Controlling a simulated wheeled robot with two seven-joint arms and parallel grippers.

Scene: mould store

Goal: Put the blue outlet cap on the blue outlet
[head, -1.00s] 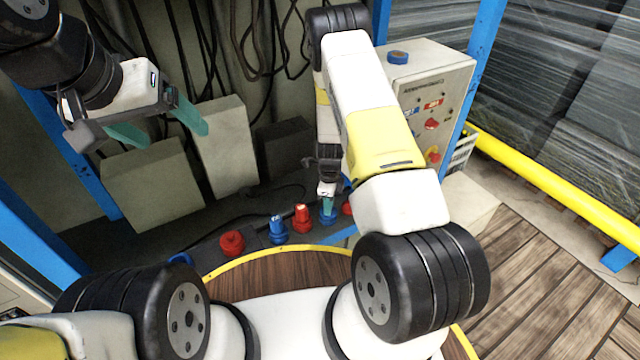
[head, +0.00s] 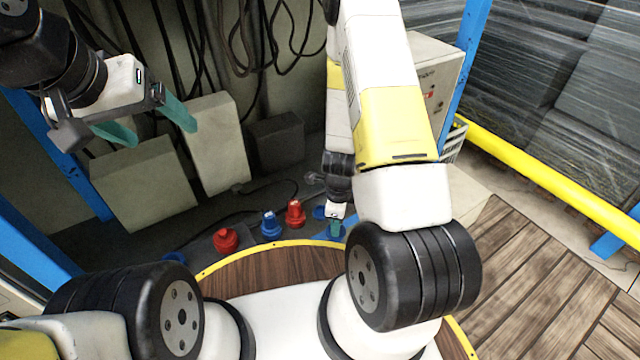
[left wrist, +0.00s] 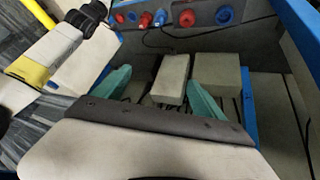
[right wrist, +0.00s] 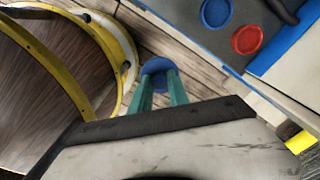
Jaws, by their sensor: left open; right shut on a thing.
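In the right wrist view the blue cap (right wrist: 155,65) shows between the fingertips, above wooden boards. An upright blue fitting (head: 270,224) stands on the panel to its left, next to an upright red fitting (head: 295,214). A flat blue disc (head: 320,212) lies just behind the gripper. Another blue round part (head: 175,258) is at the panel's left end, partly hidden. I cannot tell which is the blue outlet. My left gripper (head: 160,133) is open, empty and raised at the left.
A red round part (head: 225,240) sits left of the upright blue fitting. A red disc (right wrist: 247,40) lies beside the blue disc. Grey boxes (head: 215,145) and hanging cables stand behind. A control box (head: 440,75) is partly hidden by my right arm.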

